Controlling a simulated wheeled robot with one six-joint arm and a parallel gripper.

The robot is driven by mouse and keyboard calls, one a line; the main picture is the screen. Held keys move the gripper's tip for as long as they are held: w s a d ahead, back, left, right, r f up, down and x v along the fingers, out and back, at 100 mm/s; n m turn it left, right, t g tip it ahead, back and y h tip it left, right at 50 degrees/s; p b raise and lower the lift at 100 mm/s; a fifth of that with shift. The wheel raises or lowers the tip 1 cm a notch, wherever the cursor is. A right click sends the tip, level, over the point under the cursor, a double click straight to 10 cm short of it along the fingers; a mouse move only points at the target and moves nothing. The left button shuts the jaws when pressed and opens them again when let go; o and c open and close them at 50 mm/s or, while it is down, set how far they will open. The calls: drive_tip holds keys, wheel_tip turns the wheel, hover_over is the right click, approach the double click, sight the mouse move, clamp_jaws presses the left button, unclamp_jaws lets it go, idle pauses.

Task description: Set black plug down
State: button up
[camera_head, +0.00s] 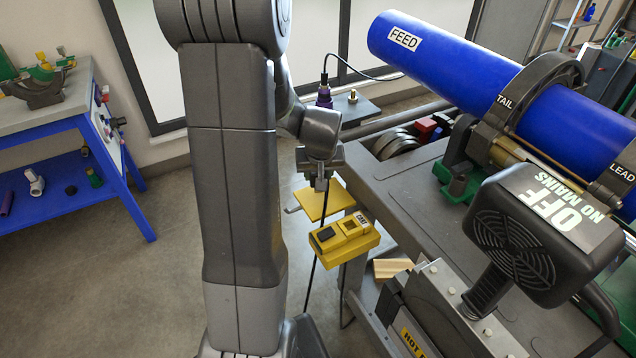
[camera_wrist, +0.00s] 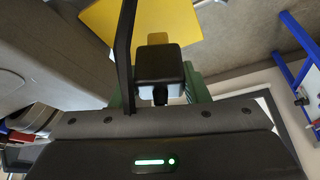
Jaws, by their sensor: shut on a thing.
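The black plug (camera_wrist: 160,68) is a small dark block between the greenish fingers of my gripper (camera_wrist: 160,88) in the wrist view. A black cable (camera_wrist: 124,45) runs beside it. In the head view my gripper (camera_head: 321,178) points down above a yellow plate (camera_head: 318,203), which also shows behind the plug in the wrist view (camera_wrist: 130,20). I cannot clearly make out the plug in the head view. The cable (camera_head: 312,270) hangs below the gripper toward the floor. My gripper is shut on the plug, apart from the plate.
A yellow box (camera_head: 345,236) with a dark block on it sits at the cart's near left corner. A blue pipe (camera_head: 450,55) lies in clamps on the cart, with a black OFF/NO MAINS unit (camera_head: 530,240) in front. A blue bench (camera_head: 75,120) stands left; floor between is open.

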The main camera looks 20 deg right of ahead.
drive_tip(key=shift+f, duration=1.65)
drive_tip(key=shift+f+b, duration=0.2)
drive_tip(key=shift+b, duration=0.1)
drive_tip(key=o, duration=1)
drive_tip(key=shift+r, duration=0.1)
drive_tip(key=shift+r+p, duration=0.3)
drive_tip(key=shift+r, duration=0.05)
drive_tip(key=v, duration=1.1)
drive_tip(key=shift+s+a+r+p, duration=0.1)
drive_tip(key=shift+s+r+p, duration=0.1)
drive_tip(key=shift+r+p, duration=0.1)
drive_tip(key=shift+f, duration=0.15)
